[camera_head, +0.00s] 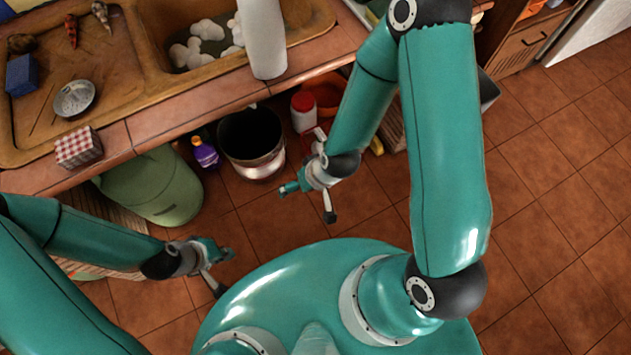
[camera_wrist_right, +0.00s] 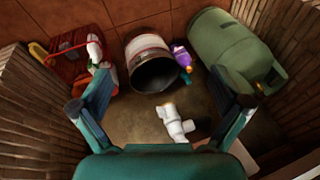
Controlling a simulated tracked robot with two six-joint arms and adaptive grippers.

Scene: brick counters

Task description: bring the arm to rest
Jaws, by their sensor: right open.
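My left gripper (camera_head: 225,272) is over the tiled floor at the lower left of the head view, with its fingers spread apart and nothing between them. My right gripper (camera_head: 308,203) is near the middle of that view, just in front of the counter, and its fingers are apart and empty. In the right wrist view its two fingers (camera_wrist_right: 163,104) stand wide apart, facing the space under the counter. A white pipe piece (camera_wrist_right: 174,122) shows between and beyond them.
The tiled counter (camera_head: 210,112) carries a sink (camera_head: 310,18), a white cylinder (camera_head: 262,38) and a checkered box (camera_head: 78,147). Below are a green gas cylinder (camera_head: 160,188), a bucket (camera_head: 252,165), a purple bottle (camera_head: 205,153) and a red crate (camera_wrist_right: 70,62). Floor at right is clear.

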